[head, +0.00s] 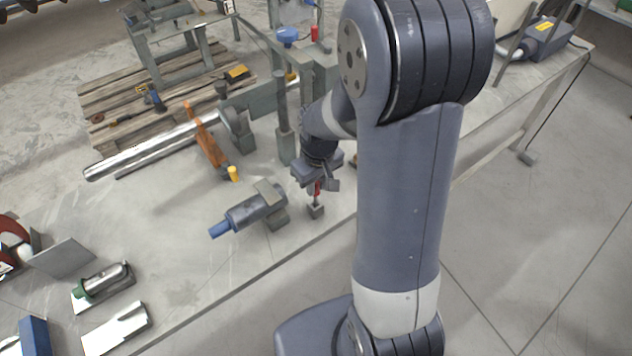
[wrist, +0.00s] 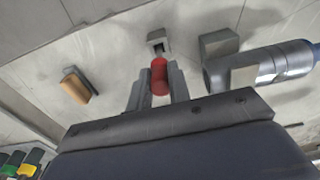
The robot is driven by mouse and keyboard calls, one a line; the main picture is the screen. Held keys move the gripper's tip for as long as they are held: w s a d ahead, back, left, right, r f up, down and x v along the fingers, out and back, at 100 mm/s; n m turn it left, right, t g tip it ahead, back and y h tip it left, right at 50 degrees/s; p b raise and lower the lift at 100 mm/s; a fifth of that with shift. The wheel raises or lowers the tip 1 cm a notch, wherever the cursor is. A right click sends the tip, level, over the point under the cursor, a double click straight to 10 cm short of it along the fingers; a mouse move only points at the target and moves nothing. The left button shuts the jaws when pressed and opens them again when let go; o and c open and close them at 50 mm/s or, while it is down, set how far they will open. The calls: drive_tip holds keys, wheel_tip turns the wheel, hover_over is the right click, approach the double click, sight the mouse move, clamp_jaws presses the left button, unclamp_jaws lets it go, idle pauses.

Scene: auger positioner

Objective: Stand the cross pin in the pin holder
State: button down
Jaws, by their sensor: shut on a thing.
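The cross pin (head: 317,188) has a red head and hangs about upright below my gripper (head: 318,182) in the head view. In the wrist view my gripper (wrist: 159,86) is shut on the pin's red part (wrist: 160,75), with a grey finger on each side. The pin holder, a small grey block (head: 316,211), stands on the bench directly under the pin. In the wrist view the holder (wrist: 158,38) shows a dark opening just beyond the red part. I cannot tell whether the pin's lower end is inside the opening or just above it.
A grey cylinder with a blue end (head: 250,207) lies in a block just left of the holder. An orange bracket (head: 207,140) and a long steel tube (head: 150,155) lie farther left. The bench's front edge (head: 300,247) is close. Bare bench lies in front of the cylinder.

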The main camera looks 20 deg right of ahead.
sight(316, 191)
drive_tip(key=shift+f+b, duration=1.2)
drive_tip(key=shift+f, duration=0.35)
drive_tip(key=c, duration=1.2)
unclamp_jaws()
drive_tip(key=shift+c, duration=0.2)
drive_tip(key=r, duration=1.1)
drive_tip(key=shift+s+d, duration=0.1)
drive_tip(key=shift+s, duration=0.3)
drive_tip(key=shift+f, duration=0.1)
drive_tip(key=f, duration=1)
drive_tip(key=shift+w+f, duration=0.35)
drive_tip(key=shift+f, duration=0.05)
drive_tip(key=shift+r+p, duration=0.35)
drive_tip(key=shift+r, duration=0.1)
